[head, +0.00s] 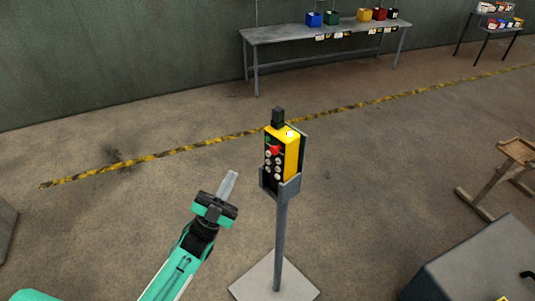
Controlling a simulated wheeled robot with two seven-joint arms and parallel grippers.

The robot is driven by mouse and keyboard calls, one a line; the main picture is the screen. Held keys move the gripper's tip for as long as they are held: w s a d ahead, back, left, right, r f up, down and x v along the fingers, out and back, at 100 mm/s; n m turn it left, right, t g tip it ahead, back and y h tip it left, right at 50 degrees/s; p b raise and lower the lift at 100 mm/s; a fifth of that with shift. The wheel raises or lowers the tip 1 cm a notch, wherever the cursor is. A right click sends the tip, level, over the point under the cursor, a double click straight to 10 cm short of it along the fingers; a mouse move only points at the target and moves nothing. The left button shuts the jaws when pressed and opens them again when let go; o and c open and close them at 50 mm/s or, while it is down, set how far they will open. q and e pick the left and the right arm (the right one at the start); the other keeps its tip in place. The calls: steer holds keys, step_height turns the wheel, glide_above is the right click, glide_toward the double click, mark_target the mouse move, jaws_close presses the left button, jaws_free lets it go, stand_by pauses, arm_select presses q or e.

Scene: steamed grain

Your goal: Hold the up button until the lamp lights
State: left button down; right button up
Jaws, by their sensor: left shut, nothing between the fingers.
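A yellow control box (292,153) with a black button face stands upright in a grey holder on a post. A red button (273,150) and several pale round buttons (268,161) show on its face, which is turned to the left. Their markings are too small to read, so I cannot tell which is the up button. A small bright white spot (290,134) shows near the box's top; I cannot tell if it is a lit lamp. My left gripper (229,181) is shut and empty, left of the box and apart from it. My right gripper is out of view.
The grey post (280,240) rises from a square floor plate (248,284). A grey block (475,265) stands at lower right, with a wooden stand (515,152) behind it. A table (290,33) with coloured bins is at the back.

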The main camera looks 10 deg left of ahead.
mark_target(268, 154)
arm_select(q)
steer(key=w+d+b, duration=0.2)
steer(key=w+d, duration=0.3)
steer(key=w, duration=0.2)
stand_by(0.3)
steer(key=shift+w, duration=0.1)
stand_by(0.4)
stand_by(1.1)
steer(key=shift+w+d, duration=0.1)
steer(key=shift+d, duration=0.05)
steer(key=shift+w+d+b, duration=0.15)
steer(key=shift+w+b, duration=0.1)
steer(key=shift+b, duration=0.15)
stand_by(0.4)
